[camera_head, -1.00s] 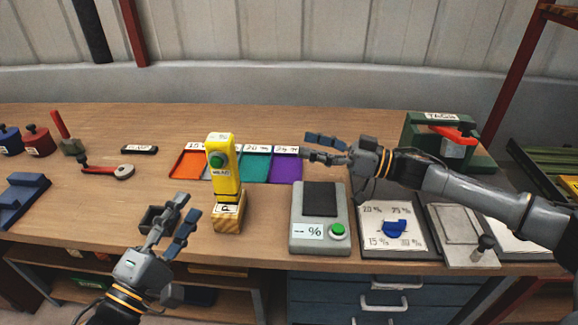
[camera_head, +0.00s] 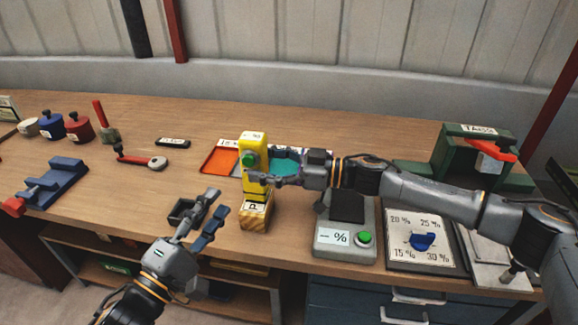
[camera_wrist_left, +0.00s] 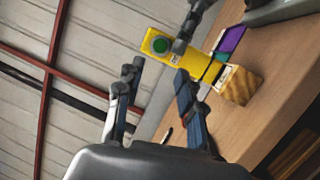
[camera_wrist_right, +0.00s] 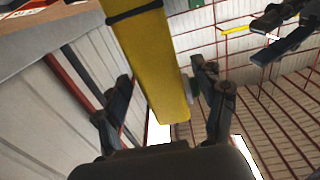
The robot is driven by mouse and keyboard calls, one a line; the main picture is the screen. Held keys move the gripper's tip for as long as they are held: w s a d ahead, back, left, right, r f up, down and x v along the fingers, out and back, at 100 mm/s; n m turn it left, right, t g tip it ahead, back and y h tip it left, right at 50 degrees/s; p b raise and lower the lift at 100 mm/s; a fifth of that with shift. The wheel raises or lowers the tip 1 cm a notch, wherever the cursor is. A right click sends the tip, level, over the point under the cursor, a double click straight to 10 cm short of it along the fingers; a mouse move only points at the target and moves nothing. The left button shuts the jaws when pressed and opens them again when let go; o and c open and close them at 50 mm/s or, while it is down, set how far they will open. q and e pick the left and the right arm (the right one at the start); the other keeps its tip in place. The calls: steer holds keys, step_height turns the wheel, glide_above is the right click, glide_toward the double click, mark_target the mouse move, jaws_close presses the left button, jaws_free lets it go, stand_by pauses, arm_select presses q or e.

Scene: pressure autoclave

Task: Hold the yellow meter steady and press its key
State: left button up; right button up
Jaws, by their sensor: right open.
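The yellow meter (camera_head: 255,145) stands upright in a wooden block (camera_head: 255,218) on the bench. Its round green key (camera_head: 248,159) faces the front; it also shows in the left wrist view (camera_wrist_left: 159,46). My right gripper (camera_head: 271,166) is open at the meter's upper part, one finger in front below the key and the other behind. In the right wrist view the meter (camera_wrist_right: 150,65) lies between the spread fingers; contact cannot be told. The front finger covers part of the meter's face. My left gripper (camera_head: 210,215) is open and empty, in front and left of the block.
An orange tray (camera_head: 219,160) and a teal tray (camera_head: 288,165) lie behind the meter. A grey scale (camera_head: 345,238) with a green button stands right of it, under my right arm. A small dark open box (camera_head: 182,212) sits left of the block. The bench further left has free room.

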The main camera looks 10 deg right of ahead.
steer(key=shift+x, duration=1.15)
steer(key=c, duration=1.2)
arm_select(q)
steer(key=shift+c, duration=0.6)
arm_select(e)
steer(key=shift+c, duration=1.3)
arm_select(q)
jaws_close()
